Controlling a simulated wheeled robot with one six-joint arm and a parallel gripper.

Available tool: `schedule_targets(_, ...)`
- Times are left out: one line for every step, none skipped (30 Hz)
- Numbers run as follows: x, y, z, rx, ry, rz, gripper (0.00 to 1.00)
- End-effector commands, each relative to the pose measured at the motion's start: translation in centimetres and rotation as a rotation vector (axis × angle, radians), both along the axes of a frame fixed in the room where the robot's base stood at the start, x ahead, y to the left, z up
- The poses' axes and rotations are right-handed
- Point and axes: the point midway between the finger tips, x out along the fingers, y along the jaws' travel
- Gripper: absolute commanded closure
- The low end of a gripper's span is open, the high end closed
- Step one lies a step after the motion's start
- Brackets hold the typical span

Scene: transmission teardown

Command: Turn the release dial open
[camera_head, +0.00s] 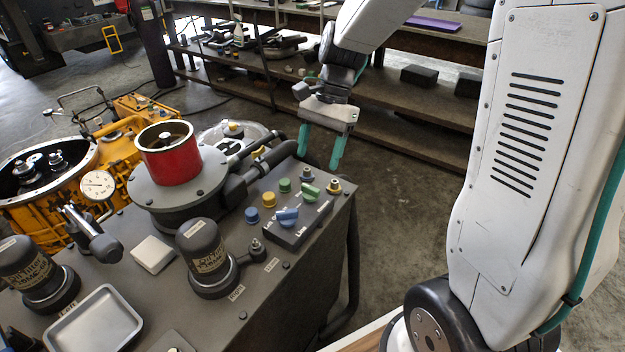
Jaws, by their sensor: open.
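A dark control box (300,232) sits near the right edge of the grey workbench. It carries a blue turn knob (288,215) and a green turn knob (309,191). I cannot tell which control is the release dial, as the small labels are unreadable. My gripper (320,152) is open and empty, with two teal fingers pointing down. It appears above and behind the control box in the picture, apart from both knobs.
Small blue, green and yellow fittings stand beside the box. A red cylinder (168,155) on a round grey base (180,190) stands farther left. Black capped units (203,250), a grey tray (93,322) and a yellow housing (128,150) surround it. Shelves (420,105) stand behind; floor right is clear.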

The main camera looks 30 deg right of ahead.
Motion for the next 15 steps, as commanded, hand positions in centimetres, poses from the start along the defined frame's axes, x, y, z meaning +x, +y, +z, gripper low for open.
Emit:
schedule_targets(-0.2, 0.2, -0.6, 0.001, 0.005, 0.002, 0.36)
schedule_targets(-0.3, 0.4, -1.0, 0.000, 0.004, 0.002, 0.36)
schedule_targets(-0.4, 0.6, -1.6, 0.000, 0.004, 0.002, 0.36)
schedule_targets(-0.6, 0.7, -2.0, 0.001, 0.005, 0.003, 0.36)
schedule_targets(-0.7, 0.9, -2.5, 0.000, 0.005, 0.003, 0.36)
schedule_targets(-0.8, 1.1, -3.1, 0.001, 0.004, 0.003, 0.36)
schedule_targets(-0.9, 1.3, -3.6, 0.000, 0.004, 0.003, 0.36)
schedule_targets(-1.0, 1.5, -4.0, 0.001, 0.004, 0.003, 0.36)
schedule_targets(-1.1, 1.7, -4.6, 0.000, 0.004, 0.004, 0.36)
schedule_targets(-1.2, 1.8, -5.0, 0.000, 0.003, 0.004, 0.36)
schedule_targets(-1.2, 1.9, -5.3, 0.000, 0.003, 0.004, 0.36)
schedule_targets(-1.3, 2.0, -5.6, 0.000, 0.002, 0.004, 0.36)
schedule_targets(-1.3, 2.1, -5.9, -0.001, 0.001, 0.004, 0.36)
schedule_targets(-1.4, 2.2, -6.1, 0.000, 0.002, 0.004, 0.36)
schedule_targets(-1.4, 2.3, -6.3, 0.000, 0.002, 0.004, 0.36)
